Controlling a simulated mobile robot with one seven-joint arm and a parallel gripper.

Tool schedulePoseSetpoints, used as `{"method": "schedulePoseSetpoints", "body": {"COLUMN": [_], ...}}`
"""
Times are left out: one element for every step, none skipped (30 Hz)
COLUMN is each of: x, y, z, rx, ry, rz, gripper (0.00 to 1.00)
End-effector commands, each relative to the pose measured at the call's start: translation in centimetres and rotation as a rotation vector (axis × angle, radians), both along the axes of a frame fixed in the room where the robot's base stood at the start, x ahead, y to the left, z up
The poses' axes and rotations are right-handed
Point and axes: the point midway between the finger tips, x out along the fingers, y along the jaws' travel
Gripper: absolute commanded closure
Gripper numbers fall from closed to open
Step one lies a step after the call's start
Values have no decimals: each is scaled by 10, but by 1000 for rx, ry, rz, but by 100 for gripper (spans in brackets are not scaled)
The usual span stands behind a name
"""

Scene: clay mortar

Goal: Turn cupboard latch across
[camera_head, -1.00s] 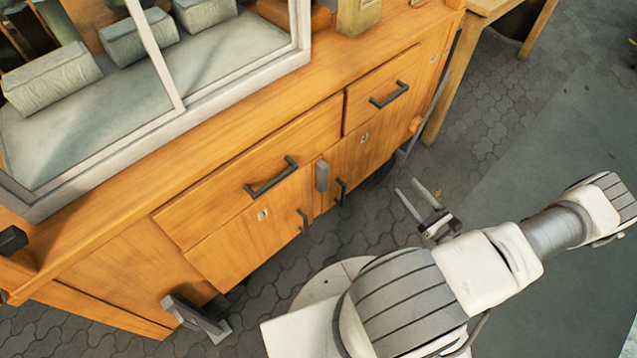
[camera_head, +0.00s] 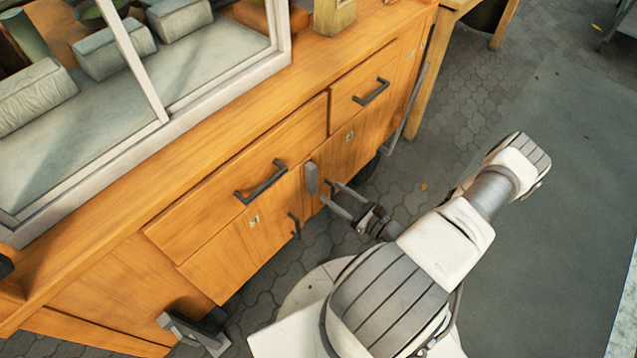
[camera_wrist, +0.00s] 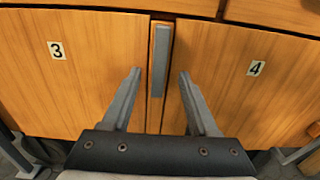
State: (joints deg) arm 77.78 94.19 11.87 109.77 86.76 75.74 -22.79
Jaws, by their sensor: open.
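The cupboard latch (camera_head: 311,178) is a small grey bar standing upright on the strip between two wooden cupboard doors. In the wrist view the latch (camera_wrist: 160,62) is vertical, between the door marked 3 (camera_wrist: 58,85) and the door marked 4 (camera_wrist: 250,100). My gripper (camera_head: 329,192) is just in front of the doors at the lower right of the latch. In the wrist view its two fingers (camera_wrist: 160,75) are spread apart, one to each side of the latch's lower end. The gripper is open and holds nothing.
A glazed case (camera_head: 180,105) stands on the cupboard top. A wooden table (camera_head: 430,75) is at the right end.

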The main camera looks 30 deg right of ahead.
Motion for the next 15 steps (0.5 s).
{"method": "schedulePoseSetpoints", "body": {"x": [10,16,24,28,33,39,43,46,51,53,56,58,59,60,61], "y": [5,7,9,11,13,15,16,18,19,20,21,22,22,22,23], "z": [-1,-1,-1,-1,-1,-1,-1,-1,-1,-1,-1,-1,-1,0,0], "rx": [1,1,2,0,0,0,0,0,0,0,0,0,0,0,0], "ry": [-1,-1,-2,-1,0,-1,-1,-1,0,0,0,0,1,1,1], "rz": [3,4,2,2,3,2,2,1,1,1,1,1,1,1,0], "gripper": [40,40,40,40,40,40,40,40,40,40,40,40,40,40,40]}}
